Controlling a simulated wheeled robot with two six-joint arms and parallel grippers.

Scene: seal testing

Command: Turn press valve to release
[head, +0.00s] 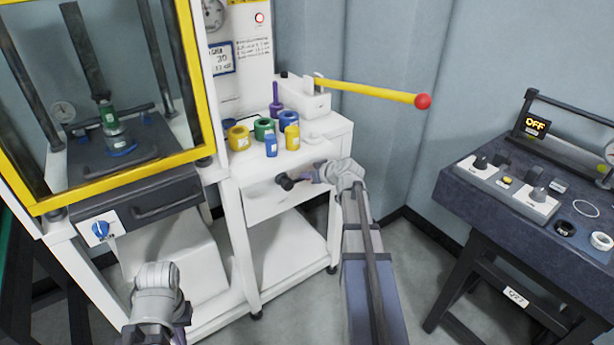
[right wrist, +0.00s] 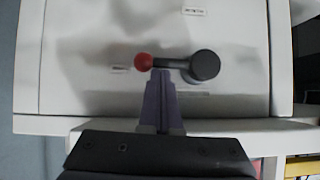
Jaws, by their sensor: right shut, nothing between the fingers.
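The press valve is a round black hub (right wrist: 205,65) with a short dark lever ending in a red ball (right wrist: 144,61), on a white panel. In the right wrist view the lever lies level, with the ball left of the hub. In the head view the dark valve hub (head: 284,182) shows on the white stand's front. My right gripper (right wrist: 161,74) is shut and empty. Its purple fingertips are at the lever just right of the ball; contact cannot be told. My left wrist (head: 156,290) is low at the left, its fingers not clear.
Above the valve, the stand's top (head: 320,128) holds several coloured rings and a pump with a yellow handle (head: 366,90). A yellow-framed press (head: 120,185) stands at left. A dark bench (head: 470,205) with switches and an OFF display stands at right.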

